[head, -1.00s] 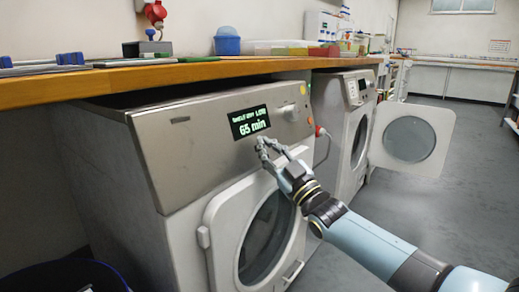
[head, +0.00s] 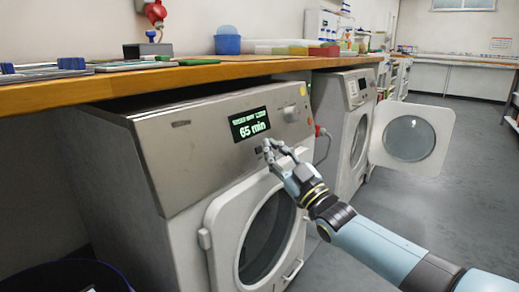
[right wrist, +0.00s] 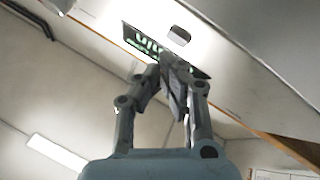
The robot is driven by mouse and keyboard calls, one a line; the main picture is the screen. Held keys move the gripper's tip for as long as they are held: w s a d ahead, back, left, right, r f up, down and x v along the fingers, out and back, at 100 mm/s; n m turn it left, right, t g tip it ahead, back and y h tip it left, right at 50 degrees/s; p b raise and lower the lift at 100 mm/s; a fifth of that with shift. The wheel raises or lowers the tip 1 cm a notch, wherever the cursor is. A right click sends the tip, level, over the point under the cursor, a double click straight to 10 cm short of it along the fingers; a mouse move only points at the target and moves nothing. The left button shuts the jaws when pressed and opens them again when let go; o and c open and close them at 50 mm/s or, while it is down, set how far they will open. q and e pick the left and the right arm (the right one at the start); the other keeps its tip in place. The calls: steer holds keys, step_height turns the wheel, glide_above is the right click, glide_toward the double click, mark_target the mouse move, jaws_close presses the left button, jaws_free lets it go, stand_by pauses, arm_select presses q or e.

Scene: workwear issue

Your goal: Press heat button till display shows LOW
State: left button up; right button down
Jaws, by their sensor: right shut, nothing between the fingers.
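The dryer's display (head: 249,124) is a black panel with green text on the grey front of the nearer machine. Its large line reads "65 min"; the small line above seems to end in "LOW", but it is blurred. My right gripper (head: 268,145) is shut and empty, its fingertips just below the display at the panel. In the right wrist view, the gripper (right wrist: 169,58) overlaps the lower part of the display (right wrist: 143,40). A small dark grey button (right wrist: 179,36) shows close beyond the fingertips; its label is not readable. I cannot tell whether the fingertips touch anything. My left gripper is not in view.
A round knob (head: 291,114) sits right of the display. The wooden counter (head: 200,74) overhangs the machine top. The dryer's round door (head: 266,236) is closed below my gripper. A second machine (head: 350,118) stands at right with its door (head: 411,139) open.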

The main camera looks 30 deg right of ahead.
arm_select(q)
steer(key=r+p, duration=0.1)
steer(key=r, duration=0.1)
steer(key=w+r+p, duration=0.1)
steer(key=p, duration=0.1)
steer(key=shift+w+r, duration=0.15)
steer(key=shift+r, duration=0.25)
arm_select(e)
steer(key=s, duration=0.1)
steer(key=s+d+r, duration=0.1)
steer(key=s, duration=0.2)
steer(key=shift+d+r, duration=0.25)
steer(key=shift+d, duration=0.15)
stand_by(0.7)
